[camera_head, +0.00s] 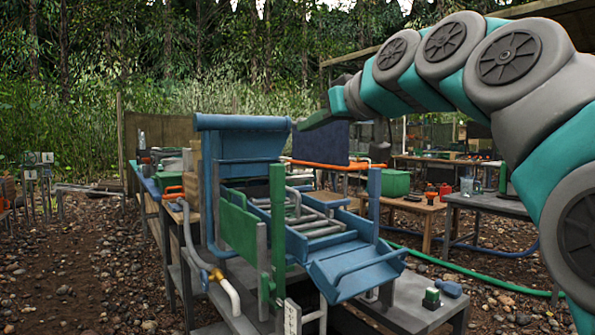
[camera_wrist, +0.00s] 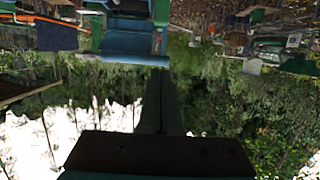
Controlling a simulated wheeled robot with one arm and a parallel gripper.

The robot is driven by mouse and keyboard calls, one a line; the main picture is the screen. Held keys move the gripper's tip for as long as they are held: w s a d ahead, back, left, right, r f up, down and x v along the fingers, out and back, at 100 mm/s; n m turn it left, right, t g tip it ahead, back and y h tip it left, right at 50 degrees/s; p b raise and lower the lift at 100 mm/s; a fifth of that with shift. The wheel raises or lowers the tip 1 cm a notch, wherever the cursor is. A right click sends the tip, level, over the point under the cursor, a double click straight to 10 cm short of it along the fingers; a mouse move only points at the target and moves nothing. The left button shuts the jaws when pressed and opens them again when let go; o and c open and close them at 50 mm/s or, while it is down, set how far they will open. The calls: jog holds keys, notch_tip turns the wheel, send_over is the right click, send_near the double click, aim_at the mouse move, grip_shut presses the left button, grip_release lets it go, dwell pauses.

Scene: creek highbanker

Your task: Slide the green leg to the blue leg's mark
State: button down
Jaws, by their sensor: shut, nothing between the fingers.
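The green leg (camera_head: 277,225) stands upright at the near side of the blue highbanker (camera_head: 241,145), beside a grey post with a green clamp low down. The blue leg (camera_head: 374,205) stands upright to its right, beside the blue lower tray. A white plate with small marks (camera_head: 292,318) is below the green leg; its markings are too small to read. My gripper (camera_head: 306,123) is in the air above and right of the hopper, apart from both legs. In the wrist view its fingers (camera_wrist: 161,85) are together and empty. The wrist view appears upside down, with blue machine parts at its top.
A small green-topped block (camera_head: 431,298) and a blue-handled item (camera_head: 449,288) lie on the grey bench at front right. Tables with a green box (camera_head: 396,183) and red cans stand behind. A grey pipe with a brass valve (camera_head: 214,275) is at front left. Gravel surrounds the frame.

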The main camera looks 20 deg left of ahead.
jog(key=p, duration=0.1)
send_over(281, 187)
jog(key=s+d, duration=0.1)
notch_tip(281, 187, down, 3)
jog(key=shift+s+f, duration=0.1)
jog(key=shift+f, duration=1.5)
notch_tip(281, 187, down, 7)
jog(key=b, duration=0.6)
jog(key=shift+d+r, duration=0.1)
jog(key=shift+r, duration=0.15)
